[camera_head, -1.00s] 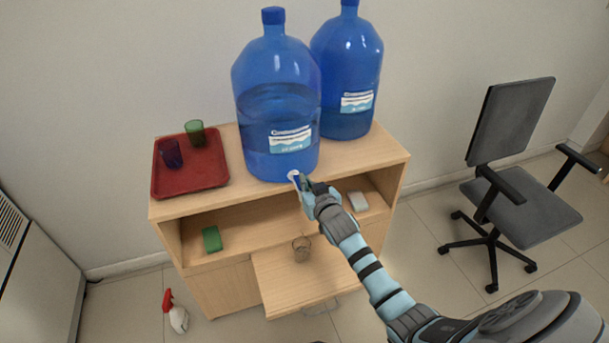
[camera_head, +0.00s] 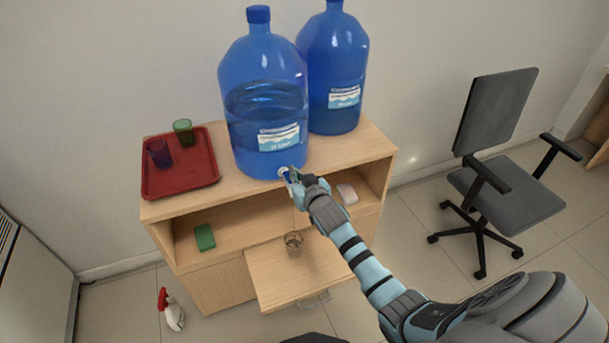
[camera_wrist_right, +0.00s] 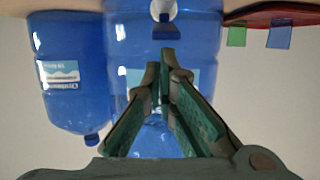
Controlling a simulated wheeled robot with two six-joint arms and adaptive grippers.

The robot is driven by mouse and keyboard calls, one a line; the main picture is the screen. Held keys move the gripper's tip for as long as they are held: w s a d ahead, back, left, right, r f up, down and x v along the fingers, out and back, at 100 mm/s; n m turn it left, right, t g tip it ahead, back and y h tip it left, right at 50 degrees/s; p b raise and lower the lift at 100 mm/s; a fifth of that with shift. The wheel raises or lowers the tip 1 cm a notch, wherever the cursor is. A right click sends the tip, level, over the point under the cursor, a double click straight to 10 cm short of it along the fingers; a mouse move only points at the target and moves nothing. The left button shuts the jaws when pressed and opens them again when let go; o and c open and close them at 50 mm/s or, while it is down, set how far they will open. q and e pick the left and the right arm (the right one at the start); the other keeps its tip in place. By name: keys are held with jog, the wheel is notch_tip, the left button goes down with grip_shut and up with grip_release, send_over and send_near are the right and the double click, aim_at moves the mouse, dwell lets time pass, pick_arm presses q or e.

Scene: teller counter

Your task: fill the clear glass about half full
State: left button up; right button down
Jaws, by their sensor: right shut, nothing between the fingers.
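The clear glass (camera_head: 294,243) stands upright on the pulled-out board (camera_head: 268,284), below the front tap (camera_head: 284,173) of the nearer blue water bottle (camera_head: 264,108). A faint thin line seems to run from the tap towards the glass. The water level in the glass is too small to tell. My right gripper (camera_head: 295,178) is at the tap, shut with nothing between its fingers. In the right wrist view its fingertips (camera_wrist_right: 158,70) are together, just short of the tap's blue lever (camera_wrist_right: 165,30); I cannot tell whether they touch. My left gripper is not in view.
A second blue bottle (camera_head: 336,75) stands behind. A red tray (camera_head: 190,180) holds a green glass (camera_head: 183,132) and a purple-blue glass (camera_head: 160,153). A green sponge (camera_head: 204,237) and a white item (camera_head: 347,193) lie on the shelf. A spray bottle (camera_head: 172,312) and chair (camera_head: 515,190) stand on the floor.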

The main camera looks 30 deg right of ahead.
pick_arm(q)
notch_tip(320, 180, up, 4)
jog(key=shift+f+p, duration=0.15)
jog(key=shift+p, duration=0.95)
pick_arm(e)
jog(key=r+v, duration=0.2)
jog(key=v, duration=0.8)
jog(key=shift+r, duration=0.25)
jog(key=shift+w, duration=0.1)
jog(key=s+f+n+g, duration=0.1)
jog(key=s+f+g, duration=0.1)
jog(key=s+f, duration=0.65)
jog(key=s+f+n+g+y, duration=0.1)
jog(key=s+f+g, duration=0.2)
jog(key=f, duration=1)
jog(key=s+f+n+g, duration=0.15)
jog(key=s+f, duration=0.35)
jog(key=f, duration=0.5)
jog(key=s+a+f+g, duration=0.1)
jog(key=s+f+g, duration=0.1)
jog(key=s, duration=0.7)
jog(key=s+a+f+m+g, duration=0.1)
jog(key=s+f+g, duration=0.1)
jog(key=s+f, duration=0.3)
jog(key=s+a+f+g, duration=0.2)
jog(key=s+f+g, duration=0.1)
jog(key=s, duration=1.1)
jog(key=shift+f+y, duration=0.4)
jog(key=shift+f, duration=0.3)
